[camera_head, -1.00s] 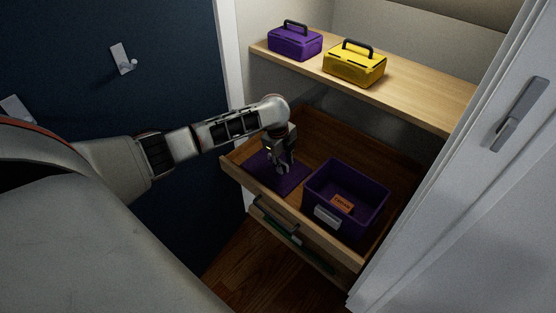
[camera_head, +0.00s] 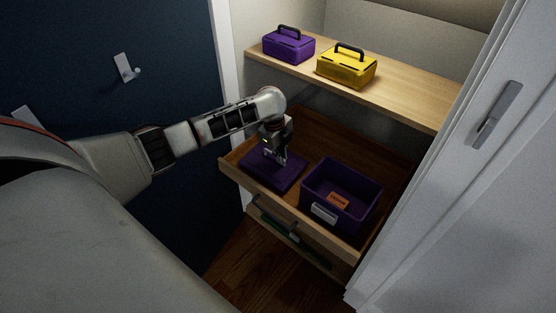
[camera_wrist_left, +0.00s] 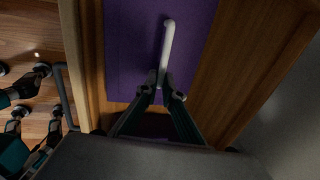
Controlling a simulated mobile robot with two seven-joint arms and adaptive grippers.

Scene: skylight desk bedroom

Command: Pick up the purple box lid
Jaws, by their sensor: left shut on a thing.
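The purple box lid (camera_head: 262,171) is a flat panel at the left end of the open drawer. It also shows in the left wrist view (camera_wrist_left: 130,50), with a pale bar handle (camera_wrist_left: 168,42) on top. My left gripper (camera_head: 279,159) is over the lid, pointing down. In the left wrist view its fingertips (camera_wrist_left: 165,92) are shut on the near end of the handle. I cannot tell whether the lid is clear of the drawer floor. The open purple box (camera_head: 362,199) stands to the right, with an orange label inside. My right gripper is not in view.
The wooden drawer (camera_head: 228,168) surrounds lid and box. A shelf (camera_head: 415,95) above holds a closed purple box (camera_head: 288,47) and a yellow box (camera_head: 346,68). A white door (camera_head: 440,220) borders the right; a dark blue panel (camera_head: 150,40) lies left.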

